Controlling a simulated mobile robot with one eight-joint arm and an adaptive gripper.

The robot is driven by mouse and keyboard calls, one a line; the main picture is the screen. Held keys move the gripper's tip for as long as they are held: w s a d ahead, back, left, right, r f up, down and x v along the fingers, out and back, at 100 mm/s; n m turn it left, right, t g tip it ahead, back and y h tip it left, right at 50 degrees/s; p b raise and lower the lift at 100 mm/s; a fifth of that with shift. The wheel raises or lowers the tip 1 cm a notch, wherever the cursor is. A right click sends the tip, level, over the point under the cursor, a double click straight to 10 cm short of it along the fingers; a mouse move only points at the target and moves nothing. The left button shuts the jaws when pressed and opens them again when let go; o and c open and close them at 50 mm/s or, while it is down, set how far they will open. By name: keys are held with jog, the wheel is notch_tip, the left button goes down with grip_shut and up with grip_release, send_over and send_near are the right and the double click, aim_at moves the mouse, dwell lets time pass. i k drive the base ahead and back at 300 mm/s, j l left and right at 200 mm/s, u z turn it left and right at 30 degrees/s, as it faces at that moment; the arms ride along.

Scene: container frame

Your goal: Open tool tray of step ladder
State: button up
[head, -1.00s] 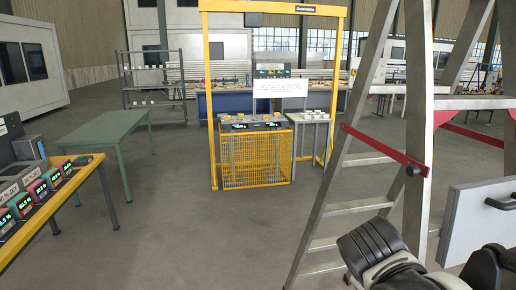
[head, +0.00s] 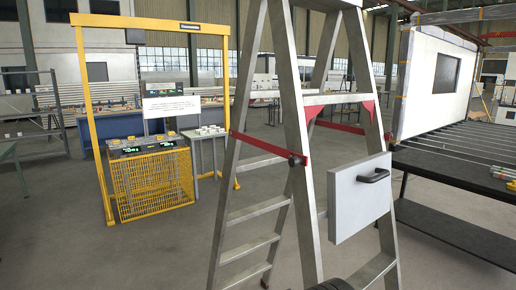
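A grey metal step ladder (head: 297,130) stands upright with its legs spread, right of the middle in the head view. Its tool tray (head: 357,195) shows as a flat light-grey panel with a dark handle (head: 374,177) near its upper right. The panel stands upright against the ladder's right side, and it looks shut. Red straps (head: 262,146) run across between the ladder's legs. A dark rounded part of my arm shows at the bottom edge, below the ladder. My gripper is not in the picture.
A yellow frame with a mesh cage (head: 153,184) stands to the left, with a small table (head: 204,134) beside it. A long black bench (head: 455,164) with a white panel (head: 441,75) stands at the right. Grey floor is clear at the lower left.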

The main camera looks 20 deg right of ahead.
aim_at(359, 191)
jog(key=z, duration=1.3)
